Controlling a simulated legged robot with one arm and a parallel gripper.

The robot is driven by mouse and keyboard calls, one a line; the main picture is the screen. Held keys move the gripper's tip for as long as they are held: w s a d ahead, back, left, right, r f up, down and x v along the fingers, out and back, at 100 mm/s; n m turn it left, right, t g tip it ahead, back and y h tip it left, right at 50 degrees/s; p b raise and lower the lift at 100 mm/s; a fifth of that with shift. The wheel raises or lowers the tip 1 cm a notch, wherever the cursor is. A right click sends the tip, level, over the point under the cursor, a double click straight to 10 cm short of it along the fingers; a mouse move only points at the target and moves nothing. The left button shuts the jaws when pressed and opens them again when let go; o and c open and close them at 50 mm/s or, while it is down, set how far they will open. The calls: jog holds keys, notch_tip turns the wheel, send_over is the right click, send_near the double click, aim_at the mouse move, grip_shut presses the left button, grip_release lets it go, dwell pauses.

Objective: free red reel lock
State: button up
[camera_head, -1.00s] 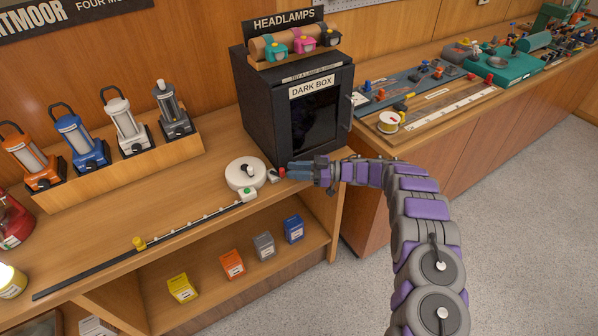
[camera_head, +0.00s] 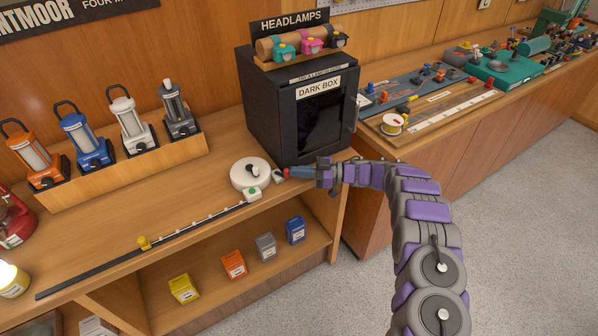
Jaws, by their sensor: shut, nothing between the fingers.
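The white reel (camera_head: 245,176) lies on the wooden counter in front of the dark box. A small piece with a green button (camera_head: 253,194) sits at its front edge, where the black strip begins. The small red lock (camera_head: 286,172) is at the reel's right, beside a pale fitting. My gripper (camera_head: 291,172) comes in from the right with its blue-grey fingers shut and empty. Its tips are right at the red lock and partly cover it. I cannot tell whether they touch it.
The black dark box (camera_head: 269,112) stands close behind my gripper. A black strip (camera_head: 120,266) with a yellow slider (camera_head: 143,243) runs along the counter's front. Lanterns (camera_head: 82,142) stand in a wooden rack at the left. The counter between rack and strip is clear.

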jog(key=shift+o, duration=0.6)
jog(key=shift+a, duration=0.75)
jog(key=shift+o, duration=0.8)
jog(key=shift+d, duration=0.15)
jog(key=shift+o, duration=0.7)
jog(key=shift+w+a+f, duration=0.1)
jog(key=shift+a+f, duration=0.1)
jog(key=shift+f, duration=0.05)
jog(key=shift+o, duration=0.4)
jog(key=shift+a, duration=0.25)
jog(key=d, duration=1.1)
jog(key=shift+a, duration=0.1)
jog(key=d, duration=0.9)
jog(key=shift+d+b, duration=0.3)
